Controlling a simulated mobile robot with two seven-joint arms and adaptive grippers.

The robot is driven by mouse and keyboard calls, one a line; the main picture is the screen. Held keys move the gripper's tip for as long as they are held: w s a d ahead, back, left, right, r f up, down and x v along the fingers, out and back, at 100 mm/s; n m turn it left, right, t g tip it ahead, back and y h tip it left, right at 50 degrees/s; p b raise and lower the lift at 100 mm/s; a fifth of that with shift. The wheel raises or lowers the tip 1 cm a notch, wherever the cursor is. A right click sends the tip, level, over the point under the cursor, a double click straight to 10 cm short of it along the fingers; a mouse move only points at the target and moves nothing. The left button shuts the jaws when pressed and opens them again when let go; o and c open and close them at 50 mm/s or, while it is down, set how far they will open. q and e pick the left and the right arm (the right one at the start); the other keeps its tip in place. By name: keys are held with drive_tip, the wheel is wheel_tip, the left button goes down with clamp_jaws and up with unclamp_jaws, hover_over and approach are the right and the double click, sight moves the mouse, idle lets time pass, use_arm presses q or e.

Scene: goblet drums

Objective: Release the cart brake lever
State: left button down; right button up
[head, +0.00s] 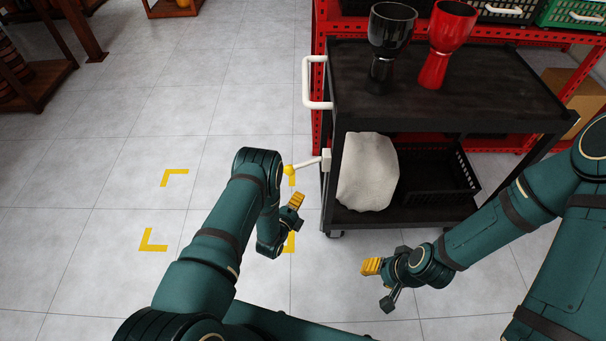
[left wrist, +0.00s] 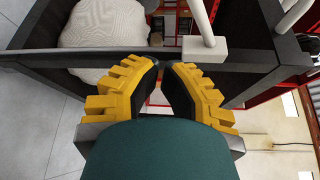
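The black cart (head: 440,85) stands right of centre in the head view. Its brake lever (head: 308,164) is a white rod sticking out left from a white block on the cart's left side, with a yellow knob (head: 289,170) at its end. In the left wrist view the lever's block (left wrist: 205,50) and part of its rod show beyond the fingers; the knob is out of frame. My left gripper (head: 293,207) is just below the knob, apart from it, empty, with a gap between its fingers. My right gripper (head: 371,267) is low in front of the cart; its finger gap is unclear.
A black goblet drum (head: 390,35) and a red goblet drum (head: 446,40) stand on the cart top. A pale sack (head: 368,172) and a black crate (head: 437,178) sit on its lower shelf. A white push handle (head: 307,85) juts left above the lever.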

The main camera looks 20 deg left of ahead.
sight(303, 164)
use_arm(q)
drive_tip(key=w+d+f+b, duration=0.1)
drive_tip(key=w+d+b, duration=0.15)
drive_tip(key=w, duration=0.75)
drive_tip(key=a, duration=0.3)
drive_tip(key=a+r, duration=0.1)
drive_tip(key=shift+s+a, duration=0.35)
drive_tip(key=shift+s, duration=0.05)
